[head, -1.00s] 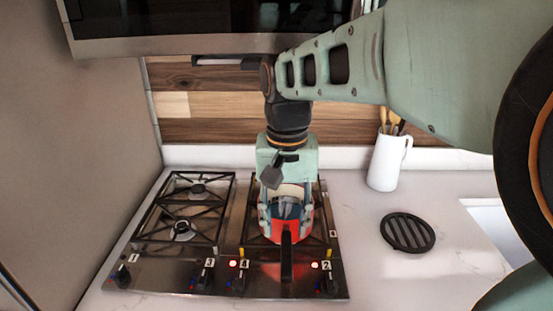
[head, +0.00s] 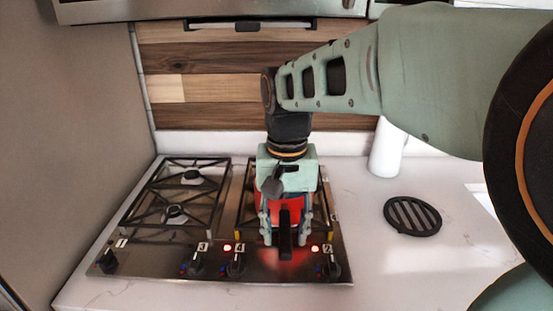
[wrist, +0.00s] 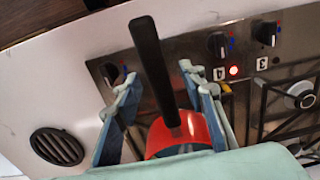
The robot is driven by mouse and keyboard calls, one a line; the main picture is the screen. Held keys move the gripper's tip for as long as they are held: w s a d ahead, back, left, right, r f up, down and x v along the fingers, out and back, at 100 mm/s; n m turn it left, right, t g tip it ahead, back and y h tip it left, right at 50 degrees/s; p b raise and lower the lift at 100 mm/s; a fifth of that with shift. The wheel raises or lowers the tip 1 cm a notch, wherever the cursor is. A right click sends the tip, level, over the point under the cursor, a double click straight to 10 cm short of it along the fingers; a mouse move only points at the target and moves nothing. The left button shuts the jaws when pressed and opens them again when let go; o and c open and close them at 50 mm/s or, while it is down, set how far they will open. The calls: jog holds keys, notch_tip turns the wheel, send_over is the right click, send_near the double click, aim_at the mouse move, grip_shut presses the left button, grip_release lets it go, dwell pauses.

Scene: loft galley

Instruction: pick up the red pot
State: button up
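The red pot (head: 286,206) sits on the right side of the cooktop, partly hidden behind my gripper. Its black handle (head: 285,238) points toward the front of the cooktop. My gripper (head: 287,230) points down over the pot, with one finger on each side of the handle. In the wrist view the red pot (wrist: 182,134) shows at the bottom centre, and its black handle (wrist: 152,70) runs up between the spread fingers. The gripper (wrist: 160,85) is open, with a gap on both sides of the handle. The pot's inside is mostly hidden.
The cooktop (head: 150,262) has black grates, a row of front knobs and two lit red lights. A round black trivet (head: 412,215) lies on the white counter (head: 385,265) to the right. A white jug (head: 388,150) stands behind it. A hood (head: 215,8) hangs above.

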jog(key=shift+f+b, duration=0.3)
jog(key=shift+f, duration=0.45)
jog(key=shift+r, duration=0.1)
jog(key=shift+c, duration=0.5)
grip_shut()
